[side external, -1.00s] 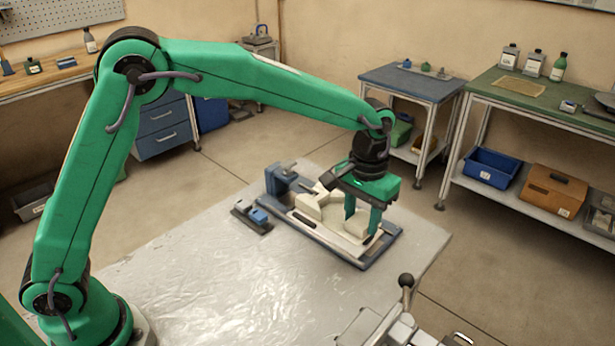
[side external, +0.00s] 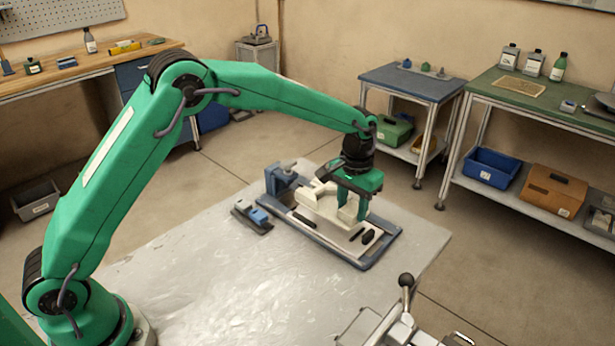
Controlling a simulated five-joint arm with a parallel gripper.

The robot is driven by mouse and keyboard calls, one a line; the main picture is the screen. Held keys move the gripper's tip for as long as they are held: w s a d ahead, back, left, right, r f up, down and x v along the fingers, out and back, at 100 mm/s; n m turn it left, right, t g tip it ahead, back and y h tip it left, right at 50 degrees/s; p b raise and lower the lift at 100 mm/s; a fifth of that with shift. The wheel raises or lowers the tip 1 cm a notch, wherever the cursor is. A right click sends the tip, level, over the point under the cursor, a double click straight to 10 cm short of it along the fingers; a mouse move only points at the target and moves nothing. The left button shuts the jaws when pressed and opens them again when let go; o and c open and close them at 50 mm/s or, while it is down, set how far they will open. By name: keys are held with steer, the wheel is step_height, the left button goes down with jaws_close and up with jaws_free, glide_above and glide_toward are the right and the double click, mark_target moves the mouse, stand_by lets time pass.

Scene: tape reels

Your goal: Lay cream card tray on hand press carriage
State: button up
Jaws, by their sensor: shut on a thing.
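My gripper (side external: 353,206) points down over the right half of a low blue-grey fixture, with its green fingers closed on a cream piece (side external: 348,214), which looks like the cream card tray. More cream surface (side external: 322,204) shows to the left of the fingers; I cannot tell whether it is the same piece. The fixture, which may be the hand press carriage, has a blue-grey base (side external: 385,243) and a pale plate with dark slots at its right end. A blue upright block (side external: 280,181) stands at its left end. Whether the held piece touches the plate is unclear.
A small grey and blue block set (side external: 251,215) lies left of the fixture. A metal device with a black-knobbed lever (side external: 406,282) stands at the bottom right. The pale worktop (side external: 210,270) is bare in front and to the left.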

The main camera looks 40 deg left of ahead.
steer(key=shift+w+a+f, duration=0.7)
steer(key=shift+w+a, duration=0.1)
steer(key=shift+a, duration=0.1)
steer(key=shift+f, duration=2)
steer(key=shift+f, duration=0.15)
steer(key=o, duration=1.1)
step_height(320, 180, up, 12)
steer(key=shift+f, duration=0.2)
steer(key=shift+r, duration=0.4)
